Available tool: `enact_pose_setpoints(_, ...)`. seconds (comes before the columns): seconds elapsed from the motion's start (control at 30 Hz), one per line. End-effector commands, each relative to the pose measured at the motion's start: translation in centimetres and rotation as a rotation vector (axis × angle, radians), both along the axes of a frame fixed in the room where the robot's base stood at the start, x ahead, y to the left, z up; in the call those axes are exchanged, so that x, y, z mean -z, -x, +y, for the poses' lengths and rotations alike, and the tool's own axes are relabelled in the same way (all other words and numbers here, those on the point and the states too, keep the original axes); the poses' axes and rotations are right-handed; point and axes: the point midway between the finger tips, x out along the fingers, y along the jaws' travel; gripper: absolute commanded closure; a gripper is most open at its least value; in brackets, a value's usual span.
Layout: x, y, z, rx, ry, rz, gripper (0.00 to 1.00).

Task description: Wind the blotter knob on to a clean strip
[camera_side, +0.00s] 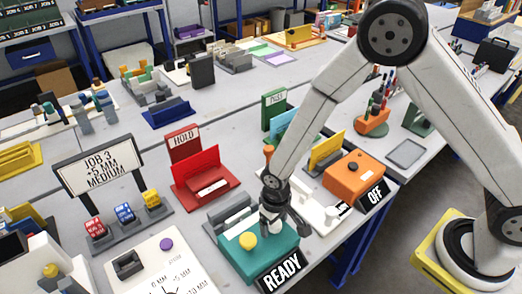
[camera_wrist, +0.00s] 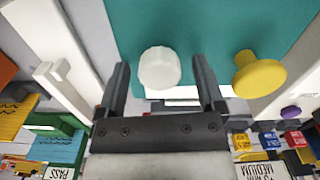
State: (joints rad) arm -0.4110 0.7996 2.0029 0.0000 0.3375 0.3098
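A teal box (camera_side: 262,262) stands near the table's front edge, with a black READY sign (camera_side: 281,271) at its front. The box also fills the top of the wrist view (camera_wrist: 215,25). A white faceted knob (camera_wrist: 159,68) and a yellow round knob (camera_wrist: 259,74) are on it; the yellow one also shows in the side view (camera_side: 248,240). My gripper (camera_side: 285,222) is low over the box, pointing down. In the wrist view its open fingers (camera_wrist: 161,62) stand either side of the white knob, with gaps on both sides. Neither knob is labelled as the blotter knob.
An orange box (camera_side: 353,178) with an OFF sign (camera_side: 375,196) stands to the right. A red HOLD holder (camera_side: 205,180) is behind left. A JOB 3 sign (camera_side: 100,166) stands at left. White parts lie between the teal and orange boxes.

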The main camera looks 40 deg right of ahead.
Motion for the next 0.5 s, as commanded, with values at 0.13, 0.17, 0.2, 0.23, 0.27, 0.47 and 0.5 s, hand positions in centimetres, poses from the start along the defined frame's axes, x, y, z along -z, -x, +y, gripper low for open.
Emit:
enact_pose_setpoints(0.13,0.0,0.0,0.0,0.000,0.000,0.001,0.13)
enact_pose_setpoints(0.17,-0.1,0.0,0.0,0.000,0.000,0.001,0.13)
enact_pose_setpoints(0.2,-0.2,0.0,0.0,0.000,0.000,0.001,0.13)
enact_pose_setpoints(0.23,-0.3,0.0,0.0,0.000,0.000,0.000,0.13)
enact_pose_setpoints(0.27,-0.4,0.0,0.0,0.000,0.000,0.000,0.13)
enact_pose_setpoints(0.47,-1.7,0.0,0.0,0.000,0.000,-0.001,0.13)
enact_pose_setpoints(0.5,-2.1,0.0,0.0,0.000,0.000,-0.002,0.13)
